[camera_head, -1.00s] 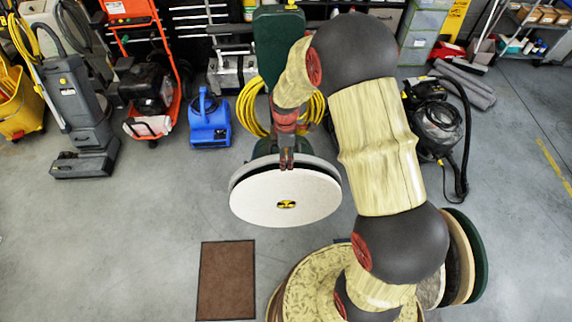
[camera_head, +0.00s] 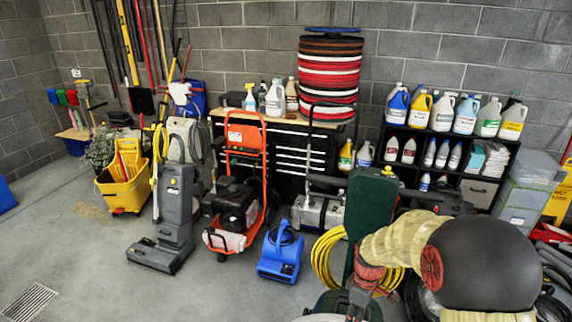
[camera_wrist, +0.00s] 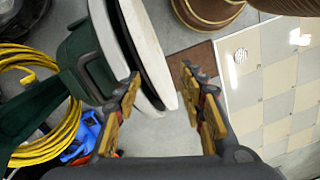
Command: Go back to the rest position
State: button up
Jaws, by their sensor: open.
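My gripper (camera_wrist: 160,95) is open in the wrist view, with nothing held between its yellow-padded fingers. The lower edge of a pale round pad (camera_wrist: 147,45) shows between and beyond the fingertips; I cannot tell how near it is. The pad belongs with a green floor machine (camera_wrist: 88,65), whose green upright body also shows in the head view (camera_head: 371,215). In the head view my forearm comes in from the right and my gripper (camera_head: 357,297) hangs low beside this machine, its fingertips hard to make out.
A blue blower (camera_head: 280,256), an orange-framed machine (camera_head: 246,150), a grey upright machine (camera_head: 175,205) and a yellow mop bucket (camera_head: 126,186) stand left of my arm. Bottle shelves (camera_head: 470,150) stand behind. The floor at front left is clear.

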jog(key=s+a+r+m+t+b, duration=0.1)
jog(key=s+r+m, duration=0.4)
jog(key=s+r, duration=0.5)
jog(key=s+a+r+m+t+b, duration=0.1)
jog(key=s+r+m+t, duration=0.4)
jog(key=s+r, duration=0.5)
notch_tip(320, 180, up, 4)
jog(key=shift+s+a+r+m+t+b, duration=0.2)
jog(key=shift+s+a+m+t+b, duration=0.15)
jog(key=shift+b, duration=0.5)
jog(key=shift+f, duration=0.1)
